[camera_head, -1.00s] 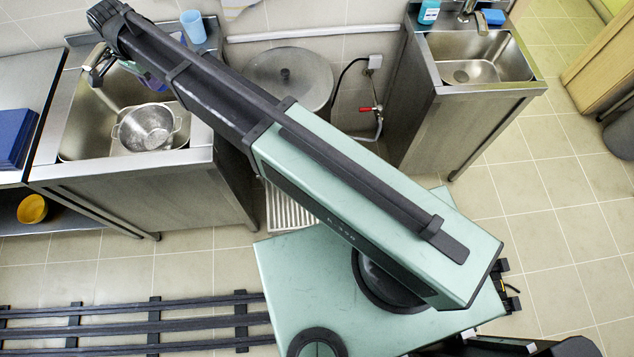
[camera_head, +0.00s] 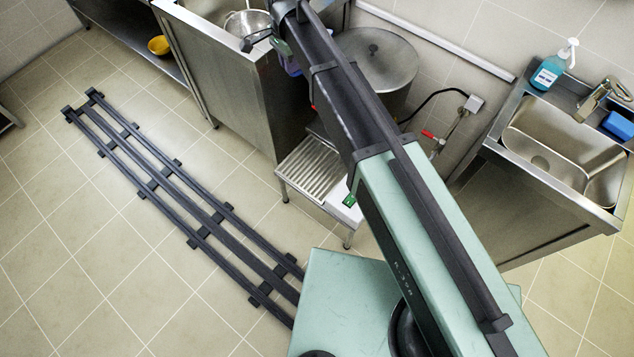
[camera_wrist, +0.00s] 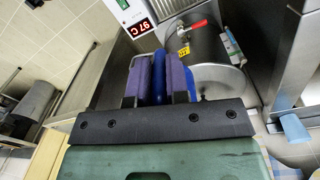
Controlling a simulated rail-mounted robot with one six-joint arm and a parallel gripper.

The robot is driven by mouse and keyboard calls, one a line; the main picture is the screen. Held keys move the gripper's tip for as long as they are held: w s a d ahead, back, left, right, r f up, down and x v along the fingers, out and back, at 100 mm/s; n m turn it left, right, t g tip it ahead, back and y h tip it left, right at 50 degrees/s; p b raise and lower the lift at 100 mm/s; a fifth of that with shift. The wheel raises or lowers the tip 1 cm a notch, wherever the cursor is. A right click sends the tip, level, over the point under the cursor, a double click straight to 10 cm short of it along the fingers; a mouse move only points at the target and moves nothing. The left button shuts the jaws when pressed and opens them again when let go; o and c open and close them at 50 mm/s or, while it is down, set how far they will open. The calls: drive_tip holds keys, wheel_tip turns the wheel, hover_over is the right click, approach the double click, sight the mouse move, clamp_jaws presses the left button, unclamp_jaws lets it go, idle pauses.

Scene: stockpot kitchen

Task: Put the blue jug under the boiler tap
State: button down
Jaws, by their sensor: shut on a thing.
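In the wrist view, my gripper (camera_wrist: 160,72) has its purple-padded fingers closed on a narrow blue part of the blue jug (camera_wrist: 159,88). Most of the jug is hidden behind the fingers and the gripper body. The boiler (camera_wrist: 212,68) is the metal cylinder just beyond, with its red-levered tap (camera_wrist: 197,26) and a display reading 97 C. In the head view, the lidded boiler (camera_head: 392,62) stands behind my arm. The far end of my arm is between the left sink unit and the boiler, and a small blue-purple patch shows there. I cannot tell the gap between jug and tap.
A slatted metal stand (camera_head: 312,168) is low in front of the boiler. The left sink unit (camera_head: 225,85) holds a colander (camera_head: 248,22). A right sink (camera_head: 560,150) has a soap bottle (camera_head: 551,68). Floor rails (camera_head: 190,205) run left over open floor.

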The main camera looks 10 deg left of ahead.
wheel_tip(320, 180, down, 38)
drive_tip(key=s+d+n+b, duration=0.1)
drive_tip(key=s+n+b, duration=0.1)
drive_tip(key=b, duration=3.1)
drive_tip(key=shift+d+f+n+b, duration=0.15)
drive_tip(key=shift+d+n+b, duration=0.15)
drive_tip(key=shift+n, duration=0.4)
wheel_tip(320, 180, down, 20)
drive_tip(key=b, duration=2)
drive_tip(key=shift+f, duration=0.2)
drive_tip(key=shift+r, duration=0.3)
drive_tip(key=shift+f, duration=0.15)
drive_tip(key=c, duration=1.6)
unclamp_jaws()
drive_tip(key=shift+f, duration=0.1)
drive_tip(key=o, duration=0.5)
